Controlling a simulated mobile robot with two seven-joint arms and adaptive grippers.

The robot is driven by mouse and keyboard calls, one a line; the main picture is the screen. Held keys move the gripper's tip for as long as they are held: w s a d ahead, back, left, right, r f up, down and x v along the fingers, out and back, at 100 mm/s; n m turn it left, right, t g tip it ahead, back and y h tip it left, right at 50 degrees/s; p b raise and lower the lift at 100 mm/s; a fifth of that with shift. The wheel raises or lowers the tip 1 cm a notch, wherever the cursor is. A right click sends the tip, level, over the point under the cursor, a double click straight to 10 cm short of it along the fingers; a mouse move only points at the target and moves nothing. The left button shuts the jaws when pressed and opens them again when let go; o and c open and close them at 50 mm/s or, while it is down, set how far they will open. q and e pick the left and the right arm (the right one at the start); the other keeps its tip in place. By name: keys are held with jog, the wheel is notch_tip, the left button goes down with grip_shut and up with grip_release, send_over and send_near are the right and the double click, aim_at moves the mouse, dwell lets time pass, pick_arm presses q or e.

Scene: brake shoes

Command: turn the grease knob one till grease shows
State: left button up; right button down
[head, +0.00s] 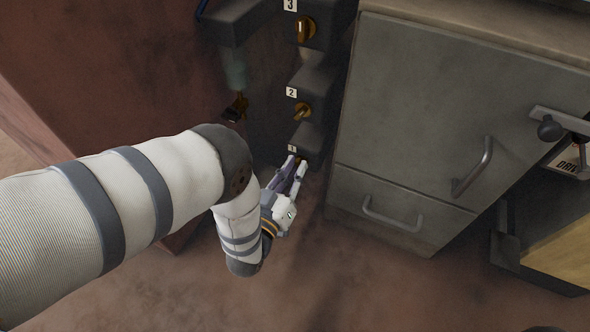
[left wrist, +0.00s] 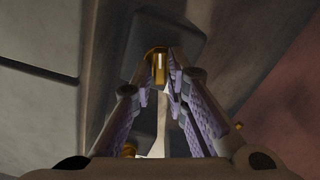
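Knob one, a small brass knob (left wrist: 157,66) with a pale mark, shows in the left wrist view at the far end of my fingers. In the head view it is mostly hidden behind my fingertips, just below the small label "1" (head: 292,148). My left gripper (head: 297,166) reaches it from below and in front. Its fingers (left wrist: 159,78) stand apart, one on each side of the knob. I cannot tell whether they touch it. No grease is visible. My right gripper is not in view.
Above are knob two (head: 302,110) and knob three (head: 306,29) on the dark stepped housing (head: 270,110). A grey cabinet (head: 420,110) with handles stands close on the right. The floor in front is clear.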

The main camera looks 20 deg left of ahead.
pick_arm(q)
grip_shut()
jog(key=shift+s+d+f+m+p, duration=0.1)
jog(key=shift+m+p, duration=0.6)
jog(key=shift+m, duration=2.95)
jog(key=shift+d+f+m+p, duration=0.1)
jog(key=shift+m+p, duration=0.55)
jog(key=shift+m, duration=3)
jog(key=o, duration=0.6)
grip_release()
jog(key=shift+o, duration=0.2)
